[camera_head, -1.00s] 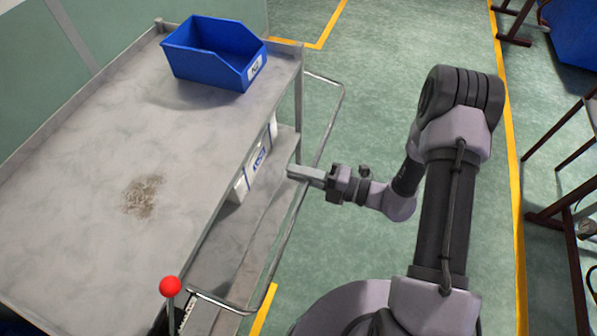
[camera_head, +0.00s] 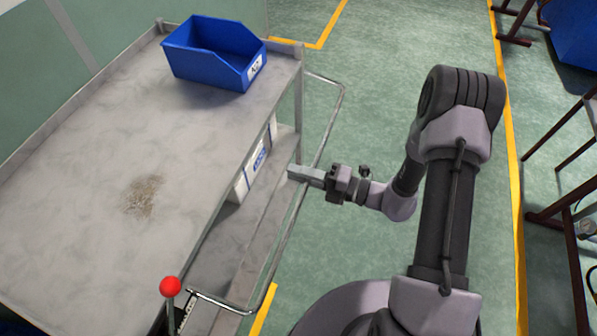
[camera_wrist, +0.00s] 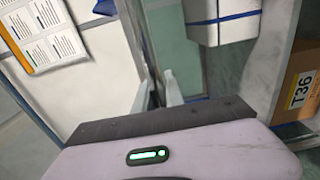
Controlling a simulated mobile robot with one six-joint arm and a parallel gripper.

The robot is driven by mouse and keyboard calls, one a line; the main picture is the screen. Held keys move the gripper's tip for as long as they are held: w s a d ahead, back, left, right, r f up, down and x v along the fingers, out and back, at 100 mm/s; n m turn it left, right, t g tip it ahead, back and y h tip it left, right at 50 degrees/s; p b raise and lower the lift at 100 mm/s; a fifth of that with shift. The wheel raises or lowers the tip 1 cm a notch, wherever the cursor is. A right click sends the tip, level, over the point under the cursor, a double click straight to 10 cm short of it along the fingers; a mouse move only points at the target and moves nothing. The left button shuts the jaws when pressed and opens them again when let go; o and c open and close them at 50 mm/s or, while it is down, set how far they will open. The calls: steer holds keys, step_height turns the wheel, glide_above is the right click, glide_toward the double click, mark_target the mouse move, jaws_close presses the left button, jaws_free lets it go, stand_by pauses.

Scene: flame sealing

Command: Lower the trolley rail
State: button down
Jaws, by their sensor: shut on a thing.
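The trolley (camera_head: 95,150) stands at the left in the head view, with a grey top and a lower shelf. Its rail (camera_head: 333,118) is a bent metal tube along the right side, standing out from the trolley. A red ball knob (camera_head: 170,286) tops a lever at the near corner, by the rail's near end. My gripper (camera_head: 297,174) is shut on the rail at about mid-length, with its fingertips reaching toward the trolley. In the wrist view the fingers (camera_wrist: 160,92) close about the tube; the exact contact is partly hidden.
A blue bin (camera_head: 212,55) sits on the trolley's far top corner. A white box (camera_head: 255,165) is on the shelf below. Green floor (camera_head: 400,40) is free to the right, with dark metal frames (camera_head: 560,215) at the right edge.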

step_height(320, 180, up, 2)
steer(key=p, duration=0.3)
steer(key=shift+d+r, duration=0.1)
steer(key=shift+d, duration=0.05)
steer(key=c, duration=1.4)
jaws_free()
steer(key=shift+d, duration=0.1)
steer(key=p+v, duration=0.4)
steer(key=v, duration=1.3)
steer(key=shift+s, duration=0.2)
steer(key=shift+d, duration=0.1)
